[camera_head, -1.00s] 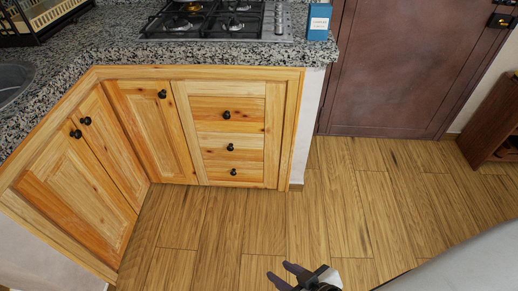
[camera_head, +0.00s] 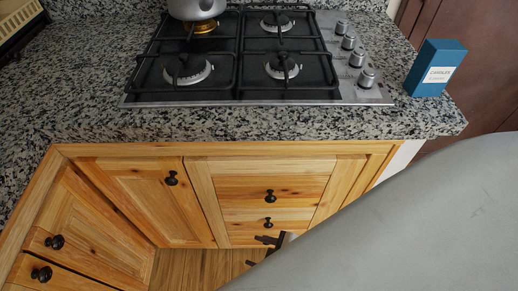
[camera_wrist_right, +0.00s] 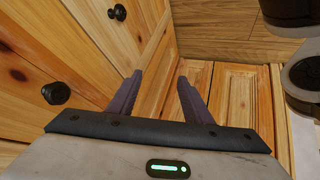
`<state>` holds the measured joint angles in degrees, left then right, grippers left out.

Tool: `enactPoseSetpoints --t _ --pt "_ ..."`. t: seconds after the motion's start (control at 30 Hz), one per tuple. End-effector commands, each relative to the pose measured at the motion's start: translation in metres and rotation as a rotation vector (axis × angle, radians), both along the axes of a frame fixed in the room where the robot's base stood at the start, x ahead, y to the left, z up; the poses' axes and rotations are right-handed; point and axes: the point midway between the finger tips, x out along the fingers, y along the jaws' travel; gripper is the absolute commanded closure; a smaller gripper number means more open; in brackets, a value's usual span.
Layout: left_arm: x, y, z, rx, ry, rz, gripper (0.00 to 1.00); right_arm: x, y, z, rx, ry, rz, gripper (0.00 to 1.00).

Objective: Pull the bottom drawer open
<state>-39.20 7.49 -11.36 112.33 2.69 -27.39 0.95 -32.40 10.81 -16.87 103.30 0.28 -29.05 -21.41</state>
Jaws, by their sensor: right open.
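The wooden drawer stack is set in the cabinet under the counter. In the head view its top drawer (camera_head: 240,189) and middle drawer (camera_head: 238,215) show black knobs and look shut. The bottom drawer is seen steeply from above; its knob is not clearly visible near my right gripper. My right gripper (camera_head: 256,251) is low in front of the stack, partly hidden by my arm. In the right wrist view its two dark fingers (camera_wrist_right: 158,76) are apart with nothing between them. Wooden fronts with black knobs (camera_wrist_right: 57,92) lie to their left. My left gripper is not in view.
The granite counter (camera_head: 300,123) overhangs the cabinet, with a gas hob (camera_head: 235,95), a pot (camera_head: 196,8) and a blue box (camera_head: 436,68) on it. A cabinet door (camera_head: 150,200) stands left of the drawers. Some wooden floor (camera_head: 200,262) is clear.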

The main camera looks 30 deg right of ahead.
Motion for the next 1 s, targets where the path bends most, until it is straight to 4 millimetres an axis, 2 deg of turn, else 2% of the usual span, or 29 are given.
enactPoseSetpoints --t 0.03,0.1,0.2,0.33,0.43,0.6,0.77,1.0 --pt "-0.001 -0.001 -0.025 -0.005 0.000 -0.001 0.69 0.005 -0.001 -0.043 -0.119 -0.014 0.148 0.55" --pt "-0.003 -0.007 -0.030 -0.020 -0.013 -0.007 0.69 0.010 -0.005 -0.083 -0.305 -0.032 0.383 0.55" --pt "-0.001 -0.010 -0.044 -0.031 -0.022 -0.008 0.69 0.018 -0.020 -0.135 -0.565 -0.054 0.716 0.55" --pt "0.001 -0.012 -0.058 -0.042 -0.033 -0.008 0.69 0.029 -0.049 -0.186 -0.853 -0.063 1.094 0.55" --pt "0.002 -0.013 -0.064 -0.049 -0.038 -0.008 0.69 0.036 -0.072 -0.210 -1.010 -0.055 1.309 0.55" --pt "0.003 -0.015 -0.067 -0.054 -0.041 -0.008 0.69 0.042 -0.093 -0.228 -1.139 -0.043 1.502 0.55" --pt "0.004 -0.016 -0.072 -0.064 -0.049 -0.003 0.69 0.049 -0.096 -0.244 -1.156 -0.040 1.531 0.55" --pt "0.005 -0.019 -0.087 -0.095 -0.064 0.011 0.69 0.068 -0.096 -0.286 -1.152 -0.042 1.526 0.55"
